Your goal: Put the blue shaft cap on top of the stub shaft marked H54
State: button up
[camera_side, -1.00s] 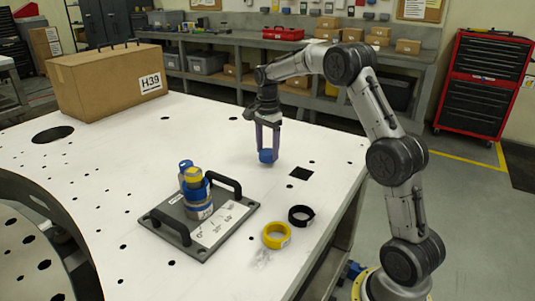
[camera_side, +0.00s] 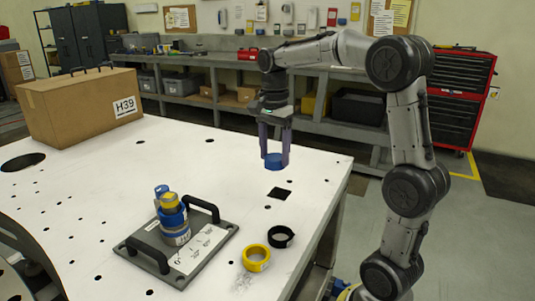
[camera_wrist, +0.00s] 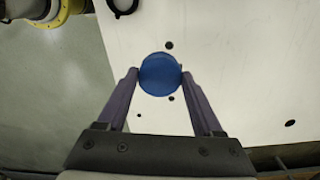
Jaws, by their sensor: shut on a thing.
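My gripper (camera_side: 275,158) is shut on the blue shaft cap (camera_side: 275,162), a short blue cylinder held in the air above the white table. In the wrist view the round blue cap (camera_wrist: 159,75) sits between the two fingertips of my gripper (camera_wrist: 160,79). The dark turret plate (camera_side: 210,250) lies on the table, to the left of and nearer than the cap. In its middle stands a cluster of shafts (camera_side: 173,220) in blue, grey and yellow, one with a yellow top. Their small labels are unreadable, so I cannot tell which is H54.
The plate has two black handles (camera_side: 201,207). A yellow ring (camera_side: 256,258) and a black ring (camera_side: 281,237) lie to its right. A cardboard box (camera_side: 70,112) marked H39 stands at the back left. The white table (camera_side: 230,175) has holes and a clear middle.

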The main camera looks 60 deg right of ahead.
jog(key=w+a+r+n, duration=0.2)
jog(key=w+a+r, duration=0.1)
jog(key=w+r, duration=0.2)
jog(key=n, duration=0.7)
send_near(168, 196)
jog(key=shift+s+f, duration=0.1)
jog(key=shift+f, duration=3.7)
jog(key=o, duration=1.4)
jog(key=shift+c, duration=0.2)
notch_tip(168, 196, up, 14)
jog(key=shift+f, duration=0.2)
